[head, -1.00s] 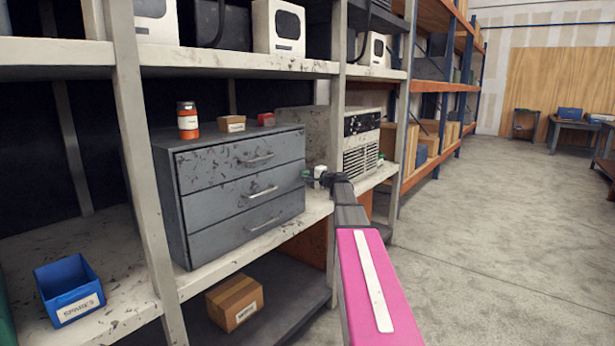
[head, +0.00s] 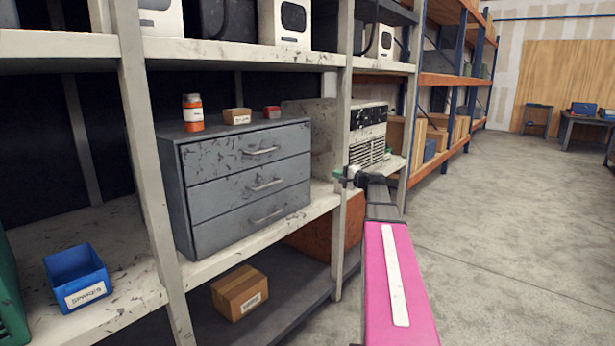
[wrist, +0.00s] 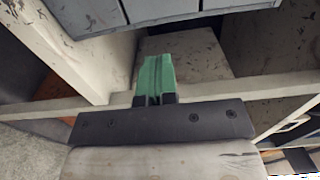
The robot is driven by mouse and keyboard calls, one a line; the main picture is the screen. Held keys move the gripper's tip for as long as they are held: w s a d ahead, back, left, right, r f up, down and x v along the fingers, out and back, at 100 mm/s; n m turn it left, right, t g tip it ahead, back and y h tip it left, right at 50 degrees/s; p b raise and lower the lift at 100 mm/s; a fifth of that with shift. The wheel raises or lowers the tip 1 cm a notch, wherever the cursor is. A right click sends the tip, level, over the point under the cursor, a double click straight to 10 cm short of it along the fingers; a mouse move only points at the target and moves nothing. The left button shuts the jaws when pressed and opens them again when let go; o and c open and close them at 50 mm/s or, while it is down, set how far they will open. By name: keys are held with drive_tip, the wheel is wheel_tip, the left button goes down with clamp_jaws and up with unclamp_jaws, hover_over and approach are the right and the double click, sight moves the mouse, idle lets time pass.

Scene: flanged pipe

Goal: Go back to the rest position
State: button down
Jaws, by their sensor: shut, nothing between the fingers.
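My gripper (head: 339,177) is in front of the shelf's middle upright, to the right of the grey drawer cabinet, at the end of my pink arm. It is small and partly unclear in the head view. In the wrist view its green fingers (wrist: 158,78) lie together with nothing between them. The grey three-drawer cabinet (head: 250,182) stands on the middle shelf with all its drawers closed. No flanged pipe shows clearly in either view.
The shelf upright (head: 345,110) and shelf edge (head: 270,235) are close to my gripper. An orange-and-white jar (head: 193,113) and small boxes stand on the cabinet. A blue bin (head: 78,275) and a cardboard box (head: 240,292) are lower. The floor (head: 480,220) at right is open.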

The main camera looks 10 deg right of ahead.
drive_tip(key=s+a+f+n+g+h, duration=0.25)
drive_tip(key=s+a+f+g, duration=0.35)
drive_tip(key=a+f, duration=0.4)
drive_tip(key=s+a+f+n+g+h, duration=0.1)
drive_tip(key=s+a+f+n+g, duration=0.2)
drive_tip(key=s+a+f, duration=0.8)
drive_tip(key=s+a+f+n+g+h, duration=0.1)
drive_tip(key=s+f+n+g+h, duration=0.4)
drive_tip(key=s+f, duration=0.8)
drive_tip(key=s+h, duration=0.2)
drive_tip(key=shift+s+a+f+g, duration=0.2)
drive_tip(key=shift+s+f+g, duration=0.05)
drive_tip(key=shift+s+g, duration=0.1)
